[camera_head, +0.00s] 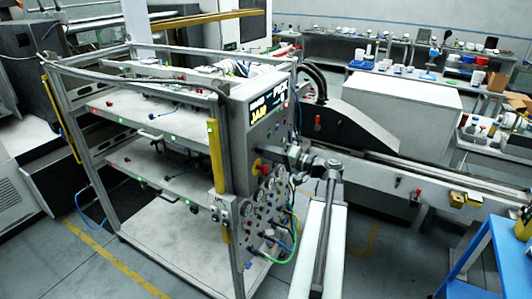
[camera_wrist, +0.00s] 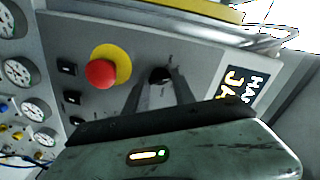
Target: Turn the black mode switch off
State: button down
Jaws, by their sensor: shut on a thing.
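The black mode switch (camera_wrist: 160,75) is a small round knob on the grey control panel (camera_wrist: 205,75) in the wrist view. My gripper (camera_wrist: 161,84) reaches up to it from below in that view, one finger on each side, shut on the knob. The fingers partly hide the switch, and its exact pointer position is hard to read. In the head view my gripper (camera_head: 287,155) is against the side panel of the machine rack, and the switch itself is hidden there.
A red emergency button (camera_wrist: 101,74) on a yellow disc sits left of the switch. Several small black switches and gauges (camera_wrist: 18,72) lie further left. A lit display (camera_wrist: 240,88) is to the right. Cables (camera_head: 290,222) hang below the panel in the head view.

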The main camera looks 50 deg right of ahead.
jog(key=n, duration=0.4)
jog(key=shift+n, duration=0.3)
jog(key=shift+a+f+n, duration=0.1)
jog(key=shift+n, duration=1.9)
jog(key=c, duration=1)
grip_release()
jog(key=shift+c, duration=0.2)
jog(key=shift+s, duration=0.1)
jog(key=v, duration=0.7)
jog(key=shift+s, duration=0.35)
